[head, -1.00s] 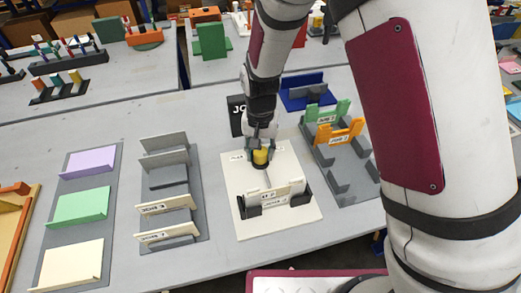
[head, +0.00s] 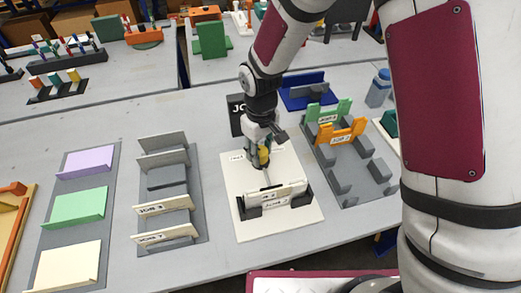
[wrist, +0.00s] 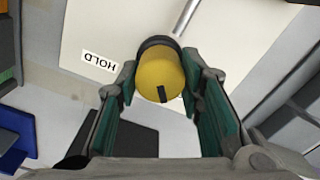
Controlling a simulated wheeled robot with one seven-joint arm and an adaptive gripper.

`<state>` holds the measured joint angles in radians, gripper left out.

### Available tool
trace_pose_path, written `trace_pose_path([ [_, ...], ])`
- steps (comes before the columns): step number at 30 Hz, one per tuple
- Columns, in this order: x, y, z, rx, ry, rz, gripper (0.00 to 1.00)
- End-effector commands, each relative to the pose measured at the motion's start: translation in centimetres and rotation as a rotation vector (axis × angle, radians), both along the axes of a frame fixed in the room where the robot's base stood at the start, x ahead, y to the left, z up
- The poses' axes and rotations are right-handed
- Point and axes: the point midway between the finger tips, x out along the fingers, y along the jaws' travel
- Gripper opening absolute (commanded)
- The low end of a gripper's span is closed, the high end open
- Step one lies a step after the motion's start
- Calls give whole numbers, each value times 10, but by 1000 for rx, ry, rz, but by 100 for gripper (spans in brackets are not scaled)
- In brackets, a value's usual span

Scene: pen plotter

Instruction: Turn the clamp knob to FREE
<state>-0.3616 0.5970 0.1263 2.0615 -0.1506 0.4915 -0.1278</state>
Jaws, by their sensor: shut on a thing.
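The yellow clamp knob (head: 264,156) stands on a cream plate (head: 237,187) in the head view. My gripper (head: 260,158) comes down on it from above and hides part of it. In the wrist view the knob (wrist: 160,76) has a dark collar and a short black mark on its near edge. The green-padded fingers of my gripper (wrist: 164,80) are shut on the knob, one on each side. A HOLD label (wrist: 100,60) lies on the plate left of the knob, seen inverted. No FREE label shows.
A metal rod (wrist: 184,16) runs from beside the knob. A holder with cream cards (head: 274,198) sits at the plate's front. A rack with green and orange pieces (head: 341,134) is close on the right; a grey rack (head: 170,180) stands left.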

Motion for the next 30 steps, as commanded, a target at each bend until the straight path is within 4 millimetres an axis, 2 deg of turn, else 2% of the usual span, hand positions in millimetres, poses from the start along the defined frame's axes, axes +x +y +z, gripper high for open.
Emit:
trace_pose_path([
  [9,0,0,0,0,0,129,6],
  [26,0,0,0,0,0,159,6],
  [27,0,0,0,0,0,159,39],
  [29,0,0,0,0,0,159,52],
  [30,0,0,0,0,0,159,54],
])
